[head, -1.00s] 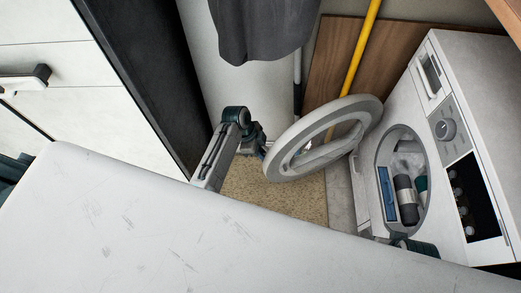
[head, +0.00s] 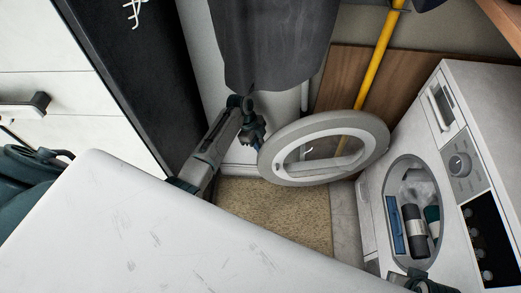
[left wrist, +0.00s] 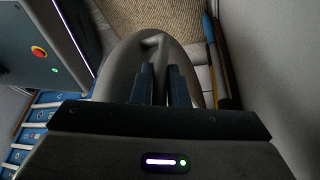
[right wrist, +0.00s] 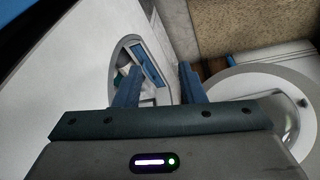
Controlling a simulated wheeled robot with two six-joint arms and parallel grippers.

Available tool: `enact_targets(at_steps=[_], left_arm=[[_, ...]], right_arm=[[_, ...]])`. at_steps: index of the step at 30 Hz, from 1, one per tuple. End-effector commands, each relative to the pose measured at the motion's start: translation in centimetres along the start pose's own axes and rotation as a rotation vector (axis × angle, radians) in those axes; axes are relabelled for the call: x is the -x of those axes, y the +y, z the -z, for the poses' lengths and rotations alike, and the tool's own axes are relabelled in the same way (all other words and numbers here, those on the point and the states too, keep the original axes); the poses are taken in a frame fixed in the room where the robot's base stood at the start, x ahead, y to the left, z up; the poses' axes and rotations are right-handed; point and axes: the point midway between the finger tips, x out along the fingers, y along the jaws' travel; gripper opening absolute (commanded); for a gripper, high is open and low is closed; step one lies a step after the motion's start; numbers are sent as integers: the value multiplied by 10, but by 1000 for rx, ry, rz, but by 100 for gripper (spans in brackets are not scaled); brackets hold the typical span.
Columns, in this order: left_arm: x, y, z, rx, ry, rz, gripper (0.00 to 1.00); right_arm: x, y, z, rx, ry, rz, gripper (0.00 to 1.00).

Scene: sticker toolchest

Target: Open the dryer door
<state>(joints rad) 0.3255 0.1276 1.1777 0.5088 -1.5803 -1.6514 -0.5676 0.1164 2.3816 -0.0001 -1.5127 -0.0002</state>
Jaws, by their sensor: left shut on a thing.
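The dryer door (head: 330,120), a grey ring with a clear centre, stands swung wide open, left of the white dryer (head: 455,115). My left gripper (head: 258,138) is at the door's outer edge, away from the dryer. In the left wrist view its fingers (left wrist: 162,72) are close together, shut on the door's rim (left wrist: 122,62). My right gripper is at the dryer's front, low at the right in the head view, where its fingertips are hidden. In the right wrist view its fingers (right wrist: 160,80) are apart with nothing between them, and the door (right wrist: 225,85) is to their right.
The dryer's round opening (head: 392,190) shows a dark can and a blue item inside. A white worktop (head: 150,220) fills the front. A dark cloth (head: 275,40) hangs above the door, and a yellow pole (head: 378,65) leans behind it. A beige mat (head: 280,210) lies below.

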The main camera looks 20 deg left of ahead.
Motion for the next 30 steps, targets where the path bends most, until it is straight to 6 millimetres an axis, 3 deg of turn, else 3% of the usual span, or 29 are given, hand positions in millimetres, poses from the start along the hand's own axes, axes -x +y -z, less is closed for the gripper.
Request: enact_targets(at_steps=[6,7,10,20,24,30], left_arm=[[-1,2,0,2,0,-4,0],[-1,2,0,2,0,-4,18],[-1,2,0,2,0,-4,35],[4,1,0,1,0,-1,35],[22,0,0,0,0,1,35],[56,1,0,0,-1,0,35]], right_arm=[[0,0,0,0,-1,0,36],[0,0,0,0,-1,0,36],[0,0,0,0,-1,0,36],[1,0,0,0,0,0,36],[-1,0,2,0,6,0,36],[-19,1,-1,-1,-12,0,36]])
